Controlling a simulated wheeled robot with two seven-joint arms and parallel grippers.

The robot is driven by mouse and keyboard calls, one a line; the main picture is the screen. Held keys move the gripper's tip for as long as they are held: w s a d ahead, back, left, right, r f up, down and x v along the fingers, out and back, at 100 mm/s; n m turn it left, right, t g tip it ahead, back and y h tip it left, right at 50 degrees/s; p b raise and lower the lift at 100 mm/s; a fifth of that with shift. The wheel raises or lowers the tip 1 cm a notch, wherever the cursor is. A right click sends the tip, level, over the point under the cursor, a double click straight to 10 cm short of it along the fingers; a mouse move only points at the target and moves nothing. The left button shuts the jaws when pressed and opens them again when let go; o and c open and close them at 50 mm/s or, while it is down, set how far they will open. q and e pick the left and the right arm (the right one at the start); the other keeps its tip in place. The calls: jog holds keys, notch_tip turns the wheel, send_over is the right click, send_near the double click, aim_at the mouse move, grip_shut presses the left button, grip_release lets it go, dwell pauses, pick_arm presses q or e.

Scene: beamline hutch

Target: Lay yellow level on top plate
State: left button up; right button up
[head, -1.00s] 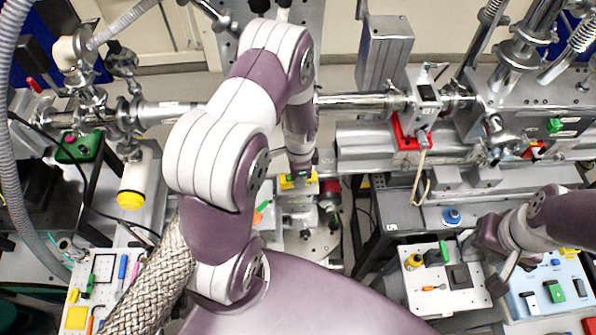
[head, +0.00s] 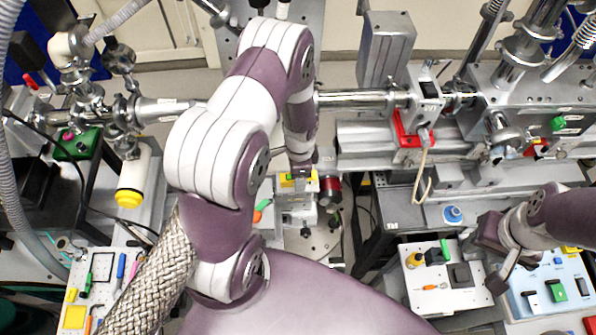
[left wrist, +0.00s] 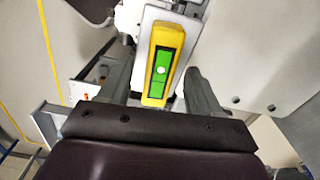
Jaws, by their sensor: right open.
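The yellow level (left wrist: 162,65), with a green window and a white round spot, lies flat on a pale plate (left wrist: 149,20) in the left wrist view. In the head view the level (head: 286,181) shows as a small yellow patch below my left gripper (head: 301,187), on a metal stage. In the left wrist view my left gripper (left wrist: 160,78) is open, with a finger on each side of the level and gaps visible beside it. My right gripper (head: 503,272) is open and empty above the right-hand boards.
A pegboard with tools (head: 100,285) is at lower left. A white board (head: 440,290) with small parts and a blue panel (head: 545,290) are at lower right. The beam pipe (head: 360,100) crosses behind my left arm. A red-ended cylinder (head: 330,186) stands close right of the level.

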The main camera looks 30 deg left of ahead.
pick_arm(q)
jog(key=shift+r, duration=0.15)
jog(key=shift+r, duration=0.25)
notch_tip(320, 180, up, 12)
jog(key=b, duration=0.4)
jog(key=shift+d, duration=0.2)
